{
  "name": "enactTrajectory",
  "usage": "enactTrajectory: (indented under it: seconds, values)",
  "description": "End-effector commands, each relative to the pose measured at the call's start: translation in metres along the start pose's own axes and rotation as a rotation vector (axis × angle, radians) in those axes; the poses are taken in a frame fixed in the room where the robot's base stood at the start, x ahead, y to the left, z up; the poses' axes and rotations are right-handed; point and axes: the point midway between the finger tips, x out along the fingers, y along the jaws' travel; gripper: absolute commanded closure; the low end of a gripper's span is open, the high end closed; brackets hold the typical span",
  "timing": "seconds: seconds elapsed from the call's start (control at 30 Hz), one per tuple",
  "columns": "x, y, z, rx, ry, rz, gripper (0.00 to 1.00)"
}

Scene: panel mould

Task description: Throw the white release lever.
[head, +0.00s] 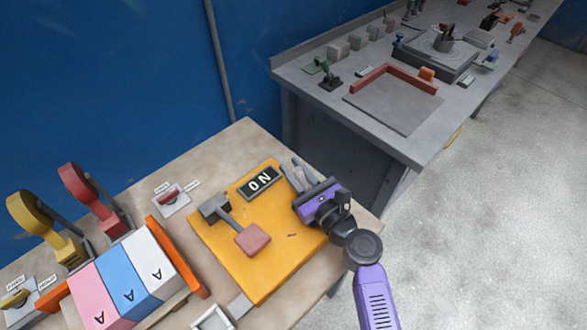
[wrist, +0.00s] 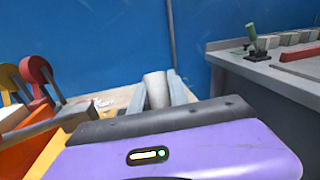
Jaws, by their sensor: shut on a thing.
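My gripper (head: 296,175) is at the right part of the yellow panel (head: 262,265), to the right of the ON sign. In the wrist view its two grey fingers are closed around a pale, whitish cylinder, the handle of the white release lever (wrist: 155,88). The lever's base is hidden by my gripper. On the same panel, a grey block with a rod ends in a red-pink paddle (head: 253,240), left of my gripper and apart from it. The ON sign (head: 261,182) shows white letters on a dark plate.
Pink, blue and white blocks (head: 150,262) stand at the lower left between orange end pieces. A red lever (head: 90,195) and a yellow lever (head: 40,225) rise behind them. A grey workbench (head: 300,88) with many parts stands at the back right. Open floor (head: 500,200) lies to the right.

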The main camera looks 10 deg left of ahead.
Motion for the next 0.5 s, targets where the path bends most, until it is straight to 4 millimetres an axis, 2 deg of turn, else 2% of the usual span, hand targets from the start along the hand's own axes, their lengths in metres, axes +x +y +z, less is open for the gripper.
enactTrajectory:
  seconds: [0.5]
  values:
    - [-0.0058, -0.0008, -0.0043, 0.009, -0.054, -0.005, 1.00]
